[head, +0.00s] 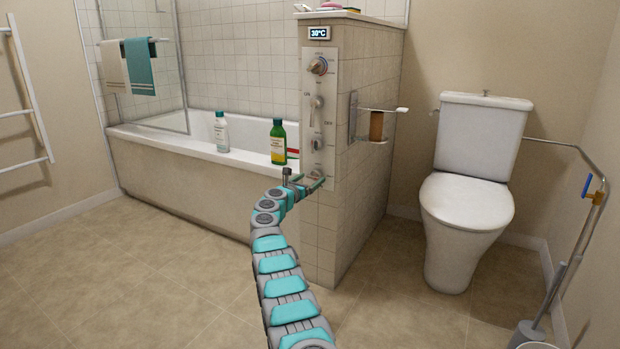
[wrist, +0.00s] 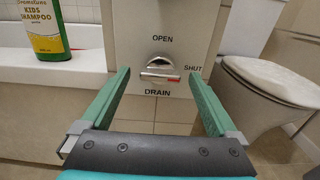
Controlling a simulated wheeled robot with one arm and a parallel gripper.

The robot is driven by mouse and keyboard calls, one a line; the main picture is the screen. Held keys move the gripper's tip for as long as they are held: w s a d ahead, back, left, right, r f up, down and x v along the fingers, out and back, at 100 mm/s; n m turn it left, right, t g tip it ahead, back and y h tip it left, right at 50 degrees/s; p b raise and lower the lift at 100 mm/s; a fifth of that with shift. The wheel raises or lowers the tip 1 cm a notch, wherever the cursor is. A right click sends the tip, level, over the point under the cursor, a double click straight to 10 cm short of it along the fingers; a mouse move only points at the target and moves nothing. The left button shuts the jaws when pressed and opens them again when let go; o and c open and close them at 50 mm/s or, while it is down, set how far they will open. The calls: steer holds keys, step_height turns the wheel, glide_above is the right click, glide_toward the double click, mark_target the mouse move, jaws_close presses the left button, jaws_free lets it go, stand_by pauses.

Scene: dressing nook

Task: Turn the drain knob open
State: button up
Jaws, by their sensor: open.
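The drain knob (wrist: 158,68) is a silver knob with a bar handle lying about level and a red mark at its right end, towards the word SHUT. OPEN is printed above it and DRAIN below it on the pale control panel (wrist: 137,28). My gripper (wrist: 159,76) is open, its green fingers to the left and right of the knob, with nothing held. In the head view my gripper (head: 307,183) is at the bottom of the panel (head: 333,120), where the knob is mostly hidden.
Other knobs (head: 317,66) and a lever (head: 316,102) sit higher on the panel, under a 30°C display (head: 319,33). A green shampoo bottle (head: 278,143) and a white bottle (head: 221,132) stand on the bathtub rim (head: 180,146). A toilet (head: 465,210) stands right.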

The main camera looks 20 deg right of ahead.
steer(key=shift+d+f, duration=0.1)
stand_by(0.3)
steer(key=c, duration=1.4)
